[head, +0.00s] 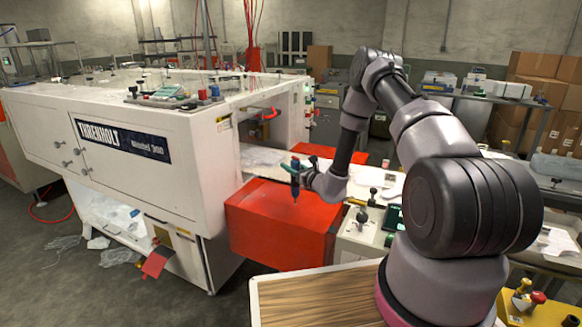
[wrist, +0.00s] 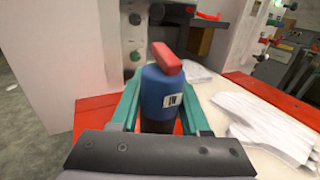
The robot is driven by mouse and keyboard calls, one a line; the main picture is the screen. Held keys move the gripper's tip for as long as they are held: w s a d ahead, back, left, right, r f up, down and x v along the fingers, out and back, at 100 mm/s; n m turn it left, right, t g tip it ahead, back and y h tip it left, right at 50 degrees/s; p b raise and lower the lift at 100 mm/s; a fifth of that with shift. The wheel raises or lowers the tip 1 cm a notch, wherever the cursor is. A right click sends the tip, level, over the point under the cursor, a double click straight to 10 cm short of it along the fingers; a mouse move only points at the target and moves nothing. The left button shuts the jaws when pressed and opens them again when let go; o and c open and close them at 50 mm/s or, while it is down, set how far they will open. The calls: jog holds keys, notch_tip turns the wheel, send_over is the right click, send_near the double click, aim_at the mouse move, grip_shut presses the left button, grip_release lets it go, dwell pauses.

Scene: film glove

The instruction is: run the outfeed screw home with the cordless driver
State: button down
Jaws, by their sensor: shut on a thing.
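My gripper (head: 293,172) is shut on the cordless driver (head: 295,187), above the top of the red box-shaped housing (head: 268,232) by the machine's outfeed end. The driver is upright, its dark, thin end pointing down. In the wrist view the driver (wrist: 162,96) is a blue cylinder with a red block on top and a small white label, between my teal fingers. I cannot make out the outfeed screw in either view. The driver's lower end is hidden in the wrist view, and I cannot tell whether its tip touches anything.
The large white machine (head: 150,150) fills the left. White gloves (wrist: 268,125) lie on the pale outfeed surface right of the driver. A small control box (head: 366,228) stands right of the red housing. A wood-topped surface (head: 310,298) is in front. Cartons and benches stand behind.

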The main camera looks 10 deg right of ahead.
dwell(0.4)
jog(key=shift+r, duration=2.95)
